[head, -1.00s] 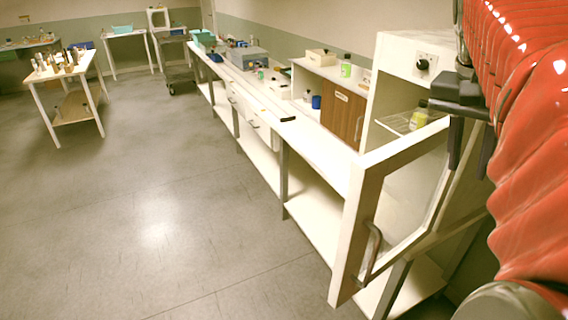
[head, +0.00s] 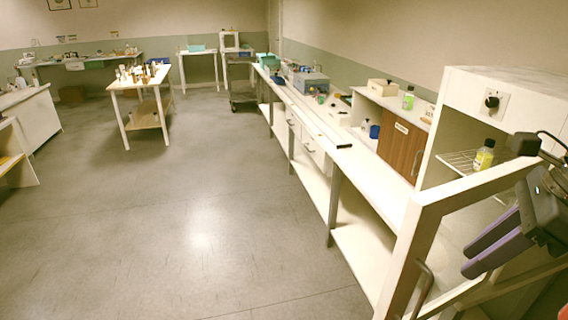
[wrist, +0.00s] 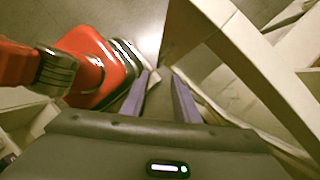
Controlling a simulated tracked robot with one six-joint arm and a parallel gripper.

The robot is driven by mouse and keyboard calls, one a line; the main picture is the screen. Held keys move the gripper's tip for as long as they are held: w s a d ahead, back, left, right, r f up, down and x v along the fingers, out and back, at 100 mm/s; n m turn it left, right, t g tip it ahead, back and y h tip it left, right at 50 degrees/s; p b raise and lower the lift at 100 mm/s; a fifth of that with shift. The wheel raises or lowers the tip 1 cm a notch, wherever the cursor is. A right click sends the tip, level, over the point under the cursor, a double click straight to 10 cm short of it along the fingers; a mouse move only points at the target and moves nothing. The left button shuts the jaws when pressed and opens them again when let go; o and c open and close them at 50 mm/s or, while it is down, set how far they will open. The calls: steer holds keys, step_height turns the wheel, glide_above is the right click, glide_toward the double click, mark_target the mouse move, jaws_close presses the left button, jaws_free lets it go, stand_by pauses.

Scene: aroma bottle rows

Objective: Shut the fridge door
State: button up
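The fridge (head: 510,82) is a white cabinet with a dark knob, at the right edge of the head view. Its door (head: 412,245) stands open, a white frame around a clear pane, with a metal handle (head: 424,285) near its free edge. The door frame also shows in the wrist view (wrist: 250,62). My gripper (head: 467,257) is at the door, its purple fingers pointing left and down in the head view. The fingers are apart with nothing between them, also in the wrist view (wrist: 161,74). I cannot tell whether they touch the door.
A bottle with a yellow label (head: 484,156) stands on the wire shelf inside the fridge. A long white bench (head: 345,165) runs back from the fridge. A small table with bottles (head: 147,84) stands at the back left. The grey floor (head: 190,200) is clear.

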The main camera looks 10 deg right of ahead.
mark_target(425, 291)
steer(key=shift+f, duration=0.1)
steer(key=x, duration=1.3)
steer(key=shift+a+f, duration=0.1)
steer(key=shift+f, duration=0.2)
jaws_close()
